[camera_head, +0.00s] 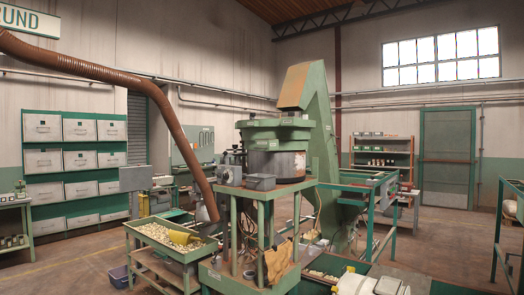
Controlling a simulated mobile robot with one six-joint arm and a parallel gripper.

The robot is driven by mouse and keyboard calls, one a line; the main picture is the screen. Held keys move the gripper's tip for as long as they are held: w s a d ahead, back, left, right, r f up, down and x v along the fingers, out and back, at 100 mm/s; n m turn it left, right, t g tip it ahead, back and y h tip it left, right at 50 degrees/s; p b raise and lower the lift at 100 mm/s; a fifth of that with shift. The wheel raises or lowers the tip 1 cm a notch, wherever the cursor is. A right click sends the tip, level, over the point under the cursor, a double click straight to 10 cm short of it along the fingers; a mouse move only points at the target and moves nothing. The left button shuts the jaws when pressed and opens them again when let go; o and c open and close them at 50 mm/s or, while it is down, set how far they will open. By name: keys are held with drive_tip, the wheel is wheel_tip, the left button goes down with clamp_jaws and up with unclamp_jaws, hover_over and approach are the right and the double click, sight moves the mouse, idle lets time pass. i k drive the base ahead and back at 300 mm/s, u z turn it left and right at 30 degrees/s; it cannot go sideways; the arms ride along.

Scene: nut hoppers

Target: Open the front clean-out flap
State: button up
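A green machine with a round drum hopper (277,138) stands on a green frame in the middle of the view. A tall sloping green elevator housing (322,150) rises behind it to the right. I cannot make out which panel is the front clean-out flap, or whether it is open or shut. My gripper is not recognisable in this view. Pale rounded parts at the bottom edge, right of centre, may belong to my arm, but I cannot tell.
A green-rimmed tray of nuts (190,256) with a yellow scoop (183,237) stands left of the machine. A brown hose (178,120) comes down beside it. A green railing (368,222) stands to the right. Floor is open at far right and left front.

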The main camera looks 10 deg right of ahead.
sight(261, 144)
drive_tip(key=k, duration=0.3)
drive_tip(key=u, duration=0.4)
drive_tip(key=i, duration=0.45)
drive_tip(key=u, duration=0.5)
drive_tip(key=i, duration=2.4)
drive_tip(key=z, duration=0.45)
